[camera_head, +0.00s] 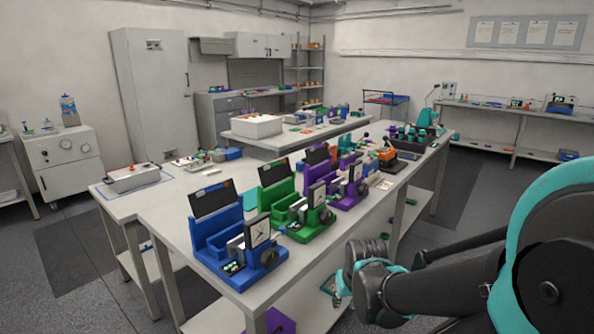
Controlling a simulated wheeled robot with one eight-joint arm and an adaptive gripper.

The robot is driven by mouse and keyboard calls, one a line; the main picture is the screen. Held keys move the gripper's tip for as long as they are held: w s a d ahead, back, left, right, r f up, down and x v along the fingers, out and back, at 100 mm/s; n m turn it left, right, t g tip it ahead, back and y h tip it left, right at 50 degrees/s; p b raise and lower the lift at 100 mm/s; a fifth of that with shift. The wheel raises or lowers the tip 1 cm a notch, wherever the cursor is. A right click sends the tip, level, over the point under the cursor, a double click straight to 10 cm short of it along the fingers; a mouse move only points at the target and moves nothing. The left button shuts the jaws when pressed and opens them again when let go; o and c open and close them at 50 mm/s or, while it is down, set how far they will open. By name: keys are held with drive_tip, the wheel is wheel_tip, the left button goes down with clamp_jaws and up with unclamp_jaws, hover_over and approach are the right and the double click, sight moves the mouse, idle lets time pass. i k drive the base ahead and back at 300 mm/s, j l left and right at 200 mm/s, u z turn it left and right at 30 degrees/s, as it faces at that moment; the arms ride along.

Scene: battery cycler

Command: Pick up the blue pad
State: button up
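I cannot single out a blue pad with certainty. The nearest station is a blue battery cycler (222,245) with a dark panel and a dial, at the table's front end. My dark arm with teal bands reaches in from the right. Its far end (368,272) hangs beside the table's right edge, away from the objects on top. The fingers cannot be made out, so I cannot tell their opening or whether they hold anything.
A green station (295,212) and purple stations (340,182) follow the blue one along the long table (172,222). An orange device (387,158) stands farther back. A metal box (132,178) is at the left end. Grey floor is open left of the table.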

sight(299, 165)
drive_tip(key=i+l, duration=0.15)
drive_tip(key=l, duration=0.35)
drive_tip(key=i+l, duration=0.2)
drive_tip(key=l, duration=0.25)
drive_tip(key=i+l, duration=0.15)
drive_tip(key=l, duration=0.35)
drive_tip(key=i+l, duration=0.15)
drive_tip(key=l, duration=0.35)
drive_tip(key=i+l, duration=0.2)
drive_tip(key=l, duration=0.3)
drive_tip(key=i+l, duration=0.15)
drive_tip(key=l, duration=0.3)
drive_tip(key=i+l, duration=0.2)
drive_tip(key=l, duration=0.3)
drive_tip(key=i+l+u, duration=0.1)
drive_tip(key=l, duration=0.4)
